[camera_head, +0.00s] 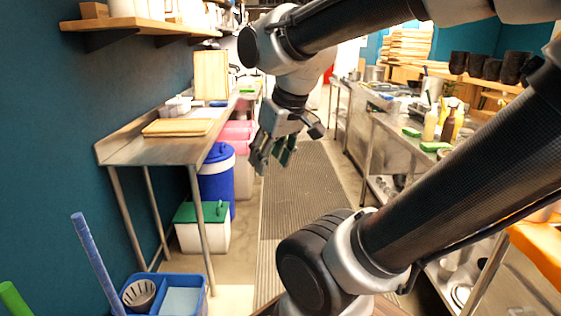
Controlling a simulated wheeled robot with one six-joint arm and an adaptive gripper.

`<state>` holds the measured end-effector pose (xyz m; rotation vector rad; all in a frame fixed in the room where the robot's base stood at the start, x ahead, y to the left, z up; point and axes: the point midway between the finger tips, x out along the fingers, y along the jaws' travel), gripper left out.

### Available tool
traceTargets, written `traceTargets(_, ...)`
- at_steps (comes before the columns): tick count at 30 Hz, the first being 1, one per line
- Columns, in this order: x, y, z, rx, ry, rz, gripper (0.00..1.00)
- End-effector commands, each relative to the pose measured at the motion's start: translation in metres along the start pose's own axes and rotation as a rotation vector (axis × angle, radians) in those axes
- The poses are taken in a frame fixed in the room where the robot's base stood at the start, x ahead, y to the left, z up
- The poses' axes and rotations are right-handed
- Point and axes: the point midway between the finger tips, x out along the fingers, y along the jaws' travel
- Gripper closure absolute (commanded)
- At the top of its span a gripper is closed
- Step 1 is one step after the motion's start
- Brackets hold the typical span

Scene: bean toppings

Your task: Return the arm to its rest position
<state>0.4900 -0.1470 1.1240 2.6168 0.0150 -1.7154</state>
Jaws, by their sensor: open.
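My gripper (271,158) hangs in the middle of the view over the aisle between two rows of counters. Its fingers are apart and point down and slightly left. I see nothing between them. My arm comes in from the right, with one link crossing the top and another running down to a dark rounded joint at the lower middle. The gripper is apart from the left counter in the picture.
A steel counter (165,149) with cutting boards stands on the left. Below it are a blue drum (215,182) and a green-lidded bin (201,231). A blue bucket (190,281) is at the lower left. A cluttered steel counter (402,148) lines the right. The matted aisle (300,190) looks clear.

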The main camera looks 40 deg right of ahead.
Motion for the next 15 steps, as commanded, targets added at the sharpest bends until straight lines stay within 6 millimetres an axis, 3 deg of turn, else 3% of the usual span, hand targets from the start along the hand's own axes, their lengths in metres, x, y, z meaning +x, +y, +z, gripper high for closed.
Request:
traceTargets(1, -0.005, 0.001, 0.013, 0.009, -0.01, 0.0, 0.53)
traceTargets(4, -0.009, 0.001, 0.027, 0.019, -0.031, 0.0, 0.53)
traceTargets(15, -0.01, 0.001, 0.03, 0.02, -0.036, -0.001, 0.53)
